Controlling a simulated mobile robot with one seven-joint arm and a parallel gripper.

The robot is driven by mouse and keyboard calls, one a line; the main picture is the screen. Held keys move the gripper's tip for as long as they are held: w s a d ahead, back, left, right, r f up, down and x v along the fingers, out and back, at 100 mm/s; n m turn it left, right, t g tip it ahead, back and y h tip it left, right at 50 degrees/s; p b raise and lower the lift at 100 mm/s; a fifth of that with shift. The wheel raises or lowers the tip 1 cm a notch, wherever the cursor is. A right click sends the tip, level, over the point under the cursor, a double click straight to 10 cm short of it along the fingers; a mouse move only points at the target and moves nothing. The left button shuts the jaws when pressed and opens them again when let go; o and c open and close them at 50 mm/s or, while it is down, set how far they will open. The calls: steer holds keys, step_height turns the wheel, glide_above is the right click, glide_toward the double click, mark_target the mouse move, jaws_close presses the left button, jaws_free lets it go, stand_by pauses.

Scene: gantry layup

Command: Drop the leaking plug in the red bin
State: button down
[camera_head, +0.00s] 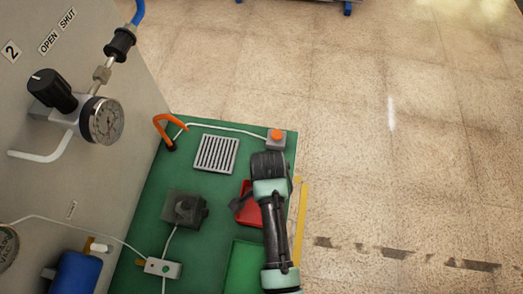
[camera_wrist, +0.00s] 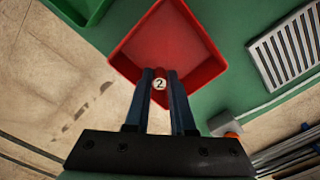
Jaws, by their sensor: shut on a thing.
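The red bin (camera_wrist: 200,50) is a shallow square tray on the green bench top, empty where I see inside. It also shows in the head view (camera_head: 247,215), partly covered by my arm. My gripper (camera_wrist: 160,75) is shut on a small plug (camera_wrist: 159,84) with a round white face marked "2" and a reddish body behind it. In the wrist view the plug overlaps the near corner of the bin; its exact height above the bin is hard to tell. In the head view my gripper (camera_head: 240,203) is dark and small, and the plug is hidden.
A green bin (camera_head: 245,262) lies nearer than the red one. A grey grille (camera_head: 216,154), an orange-button box (camera_head: 276,140) and a dark block (camera_head: 184,208) are on the bench. A panel with a gauge (camera_head: 102,121) stands left. The floor is open right.

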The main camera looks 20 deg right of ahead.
steer(key=c, duration=0.7)
jaws_free()
step_height(320, 180, up, 13)
steer(key=shift+p, duration=0.5)
